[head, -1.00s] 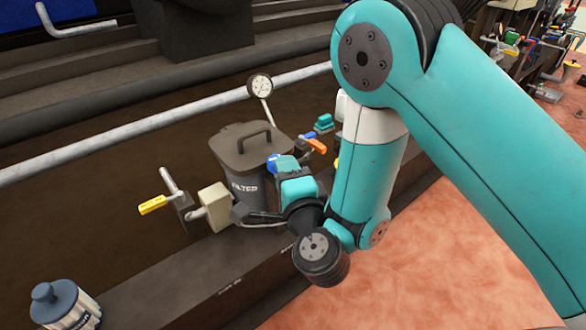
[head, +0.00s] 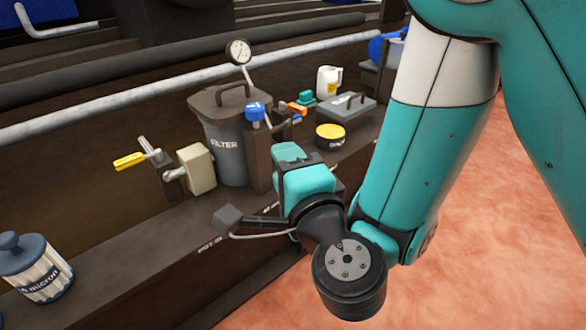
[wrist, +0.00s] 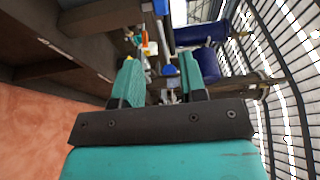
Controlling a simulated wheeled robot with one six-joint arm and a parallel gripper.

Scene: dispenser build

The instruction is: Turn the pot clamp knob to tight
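The blue knob (head: 255,112) sits on top of a dark upright post beside the grey filter pot (head: 224,150) in the head view; I take it to be the pot clamp knob. My gripper (head: 290,152) is below and right of the knob in the picture, apart from it. In the wrist view my gripper (wrist: 165,62) shows two teal fingers spread with an empty gap between them. A blue part at the top edge of the wrist view (wrist: 160,6) may be the knob. Any tight or loose marking is too small to read.
A yellow-handled valve (head: 129,161) and beige box (head: 197,168) stand left of the pot. A gauge (head: 238,52) is behind it. An orange handle (head: 297,108), yellow-lidded jar (head: 330,136), white jug (head: 328,82) and grey case (head: 346,106) lie right. A filter cartridge (head: 36,268) stands front left.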

